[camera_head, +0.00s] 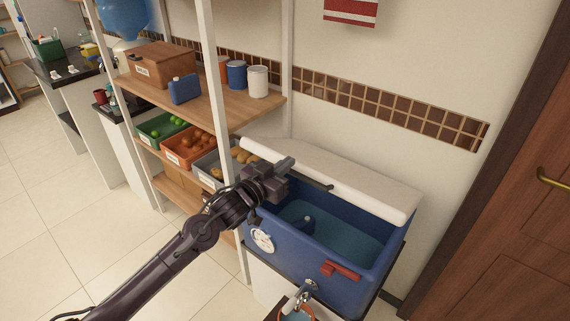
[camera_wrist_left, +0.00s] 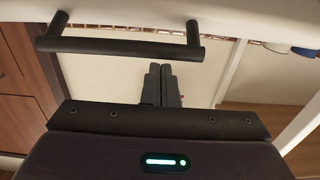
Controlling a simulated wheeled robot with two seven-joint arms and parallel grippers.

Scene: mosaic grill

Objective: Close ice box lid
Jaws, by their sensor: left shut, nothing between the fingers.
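The blue ice box (camera_head: 352,278) stands at the right in the head view, its inside open to view. Its white lid (camera_head: 345,182) is raised and tilted at the back of the box. The lid's dark bar handle (camera_head: 316,183) is on the edge facing me; it also shows large in the left wrist view (camera_wrist_left: 120,48), below the lid's pale edge (camera_wrist_left: 220,12). My left gripper (camera_head: 287,163) is at the left part of the lid. Its fingers (camera_wrist_left: 161,72) are together and empty, close to the handle but not around it. I cannot tell whether they touch the lid. My right gripper is out of view.
A wooden shelf rack (camera_head: 238,108) with produce bins (camera_head: 188,148) stands close at the left of the box. A brown door (camera_head: 510,230) is at the right. A tap (camera_head: 306,287) sits at the box's front. The tiled floor (camera_head: 60,220) is clear at the left.

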